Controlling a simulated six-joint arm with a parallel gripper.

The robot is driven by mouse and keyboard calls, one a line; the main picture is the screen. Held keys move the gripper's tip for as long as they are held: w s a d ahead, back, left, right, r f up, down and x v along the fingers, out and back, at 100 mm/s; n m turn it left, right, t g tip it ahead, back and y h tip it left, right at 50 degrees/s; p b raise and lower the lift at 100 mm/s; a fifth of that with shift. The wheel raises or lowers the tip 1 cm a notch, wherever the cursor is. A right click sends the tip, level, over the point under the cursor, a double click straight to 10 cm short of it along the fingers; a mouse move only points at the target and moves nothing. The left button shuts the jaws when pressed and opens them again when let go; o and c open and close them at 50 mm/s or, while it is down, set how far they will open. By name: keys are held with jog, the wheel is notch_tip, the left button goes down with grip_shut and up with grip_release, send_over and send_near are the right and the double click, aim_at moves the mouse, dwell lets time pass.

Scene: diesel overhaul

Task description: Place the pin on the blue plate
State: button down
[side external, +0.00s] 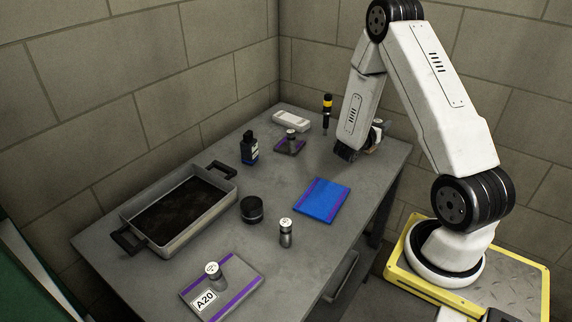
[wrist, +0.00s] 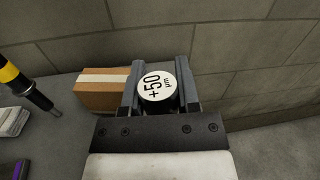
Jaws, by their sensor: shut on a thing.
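In the wrist view my gripper (wrist: 160,85) is shut on a pin (wrist: 157,86), whose round white top reads "+50 µm". In the side view my gripper is mostly hidden behind my forearm at the far right of the table, so the pin's height above the table is unclear. The blue plate (side external: 321,201), with purple stripes, lies bare near the table's right edge, nearer the camera than my gripper. Another white-topped pin (side external: 286,233) stands on the table. One more (side external: 214,272) is on a grey plate (side external: 240,284) labelled A20, and another (side external: 291,136) on a small dark plate (side external: 280,148).
A cardboard box (wrist: 103,92) is just left of the held pin in the wrist view. A yellow-black screwdriver (side external: 327,108), a dark bottle (side external: 249,148), a white device (side external: 291,121), a black cup (side external: 251,212) and a metal tray (side external: 186,244) are around. Walls stand behind.

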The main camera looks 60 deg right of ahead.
jog(key=shift+a, duration=0.1)
jog(key=shift+w+a, duration=0.2)
jog(key=shift+a, duration=0.3)
jog(key=s+a+r+m, duration=0.1)
jog(key=s+a+r, duration=0.15)
jog(key=a, duration=0.95)
jog(key=s+a+r, duration=0.2)
jog(key=s+a, duration=0.1)
jog(key=a, duration=0.9)
jog(key=shift+w+d+f, duration=0.75)
jog(key=shift+w+f, duration=0.85)
jog(key=shift+w, duration=0.55)
jog(key=shift+w+d+f, duration=0.8)
jog(key=shift+w+f, duration=0.8)
jog(key=shift+w, duration=0.55)
jog(key=shift+w+d+f, duration=0.75)
jog(key=shift+w+f, duration=0.85)
jog(key=shift+w, duration=0.55)
